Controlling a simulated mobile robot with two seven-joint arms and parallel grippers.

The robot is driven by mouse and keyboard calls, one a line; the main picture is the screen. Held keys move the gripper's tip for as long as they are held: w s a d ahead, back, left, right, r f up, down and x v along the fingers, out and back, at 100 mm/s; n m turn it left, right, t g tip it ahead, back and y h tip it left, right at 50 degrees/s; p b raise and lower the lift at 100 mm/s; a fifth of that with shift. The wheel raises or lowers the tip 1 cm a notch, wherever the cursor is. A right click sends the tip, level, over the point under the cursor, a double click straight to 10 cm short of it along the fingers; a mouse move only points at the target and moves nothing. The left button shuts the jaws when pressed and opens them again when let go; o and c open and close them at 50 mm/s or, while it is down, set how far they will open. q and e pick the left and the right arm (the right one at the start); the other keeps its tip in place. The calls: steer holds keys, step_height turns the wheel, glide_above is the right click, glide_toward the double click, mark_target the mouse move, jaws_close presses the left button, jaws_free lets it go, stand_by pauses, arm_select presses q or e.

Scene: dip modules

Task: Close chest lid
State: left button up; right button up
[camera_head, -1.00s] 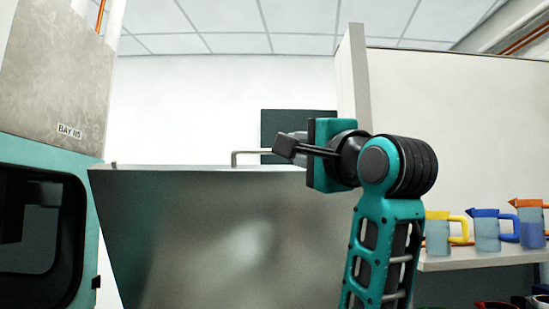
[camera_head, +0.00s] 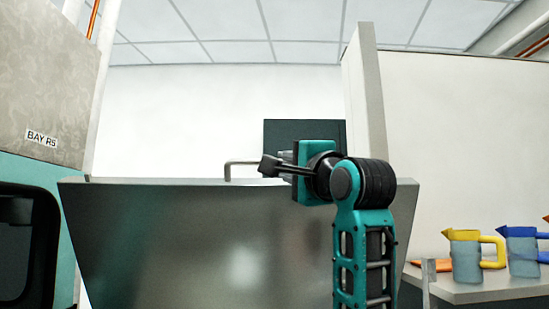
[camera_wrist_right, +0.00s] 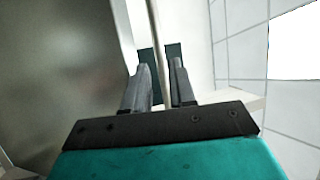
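The chest lid (camera_head: 190,240) is a grey metal panel standing raised in the head view, with a thin bent handle (camera_head: 228,170) on its top edge. My right gripper (camera_head: 272,165) is at the top edge, its fingers level with the handle, and the gripper hides the handle's right part. In the right wrist view, the two fingers (camera_wrist_right: 160,85) stand apart with a thin pale bar between them. I cannot tell whether they touch it. The lid's surface (camera_wrist_right: 60,75) fills the left of that view. The chest body is hidden and my left gripper is out of view.
At the right, a shelf (camera_head: 480,290) holds a yellow-handled pitcher (camera_head: 466,255) and a blue-handled pitcher (camera_head: 523,250). A teal and grey machine labelled BAY R5 (camera_head: 41,138) stands at the left. A white partition (camera_head: 365,95) rises behind my right gripper.

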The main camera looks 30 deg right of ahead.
mark_target(274, 182)
steer(key=p+x, duration=0.1)
steer(key=x, duration=0.6)
steer(key=shift+c, duration=0.2)
jaws_close()
